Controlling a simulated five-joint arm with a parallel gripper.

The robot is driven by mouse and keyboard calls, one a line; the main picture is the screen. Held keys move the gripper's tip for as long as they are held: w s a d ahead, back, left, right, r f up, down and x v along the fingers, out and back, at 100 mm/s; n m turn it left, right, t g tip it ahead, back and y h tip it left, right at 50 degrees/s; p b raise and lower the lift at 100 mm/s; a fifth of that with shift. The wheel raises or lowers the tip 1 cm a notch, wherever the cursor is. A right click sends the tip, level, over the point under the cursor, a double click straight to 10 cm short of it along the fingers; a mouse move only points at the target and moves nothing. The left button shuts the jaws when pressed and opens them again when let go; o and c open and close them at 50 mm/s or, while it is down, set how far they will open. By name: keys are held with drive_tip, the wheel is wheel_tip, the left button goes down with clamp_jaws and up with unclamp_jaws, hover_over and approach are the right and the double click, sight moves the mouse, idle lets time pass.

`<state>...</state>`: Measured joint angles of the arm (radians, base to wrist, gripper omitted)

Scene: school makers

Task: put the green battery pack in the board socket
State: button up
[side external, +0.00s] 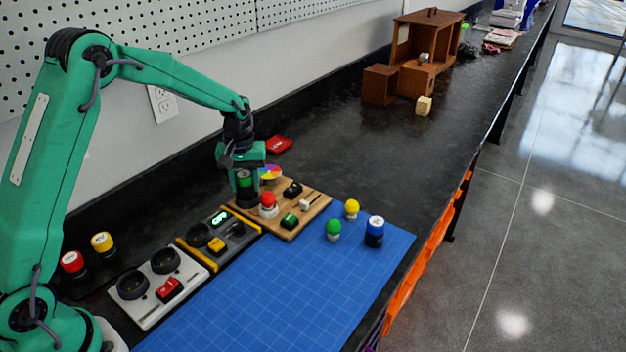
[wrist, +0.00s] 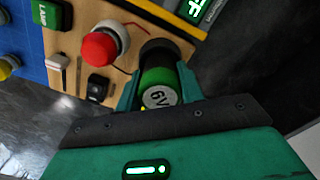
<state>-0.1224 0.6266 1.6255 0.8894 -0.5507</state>
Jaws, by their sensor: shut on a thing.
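My gripper (side external: 245,180) is shut on the green battery pack (side external: 243,181) at the back left part of the wooden board (side external: 308,211). In the wrist view, the battery pack (wrist: 158,92) is between the two fingers (wrist: 160,86), its 6V end facing the camera. The board socket, a dark round ring (wrist: 163,46), shows at the battery's far end. The battery appears upright and lined up with it. I cannot tell how deep the battery sits, as the fingers and battery hide most of the socket.
A red-topped white knob or bulb (side external: 267,203) stands close beside the socket. A green switch (side external: 289,221) and black switch (side external: 292,189) are on the board. A box with a lit display (side external: 219,217) adjoins it. Bulbs and a blue battery (side external: 374,232) stand on the blue mat (side external: 290,290).

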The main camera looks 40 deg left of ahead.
sight(244, 174)
drive_tip(key=shift+f, duration=0.5)
idle(0.4)
drive_tip(key=o, duration=0.8)
drive_tip(key=shift+r, duration=5.45)
